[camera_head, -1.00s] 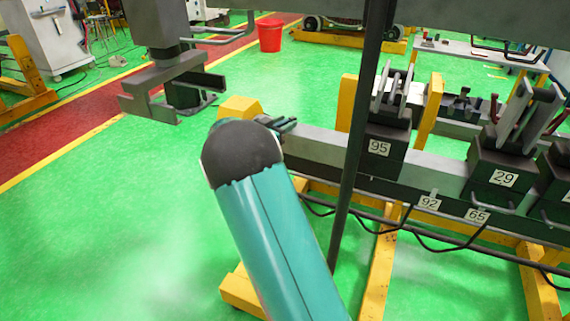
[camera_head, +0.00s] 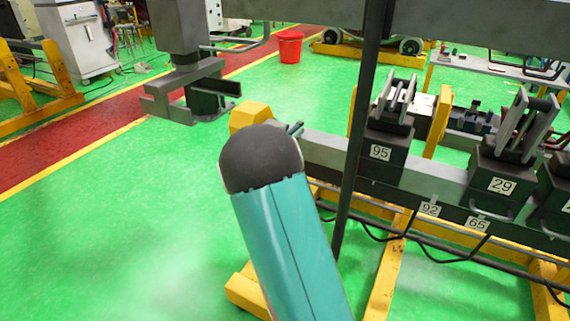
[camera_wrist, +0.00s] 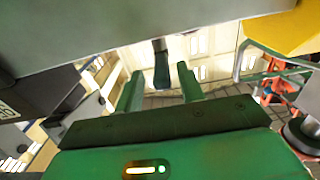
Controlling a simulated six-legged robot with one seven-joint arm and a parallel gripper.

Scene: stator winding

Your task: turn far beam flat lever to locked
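In the wrist view my gripper (camera_wrist: 160,88) is open, with its two green fingers apart and nothing held between them. A narrow dark flat lever (camera_wrist: 161,68) hangs below a grey beam (camera_wrist: 150,30). In the picture it lies between the fingertips and beyond them; I cannot tell the exact gap. In the head view my teal arm covers most of the gripper, and only a small dark tip (camera_head: 295,130) shows beside the beam end (camera_head: 325,150). The lever is not visible there, and its lock state cannot be told.
Blocks numbered 95 (camera_head: 385,150) and 29 (camera_head: 500,180) stand along the beam. A dark upright post (camera_head: 358,140) stands right of my arm. A yellow frame (camera_head: 385,275) is below. Green floor (camera_head: 110,220) is clear at left; a red bucket (camera_head: 290,47) stands behind.

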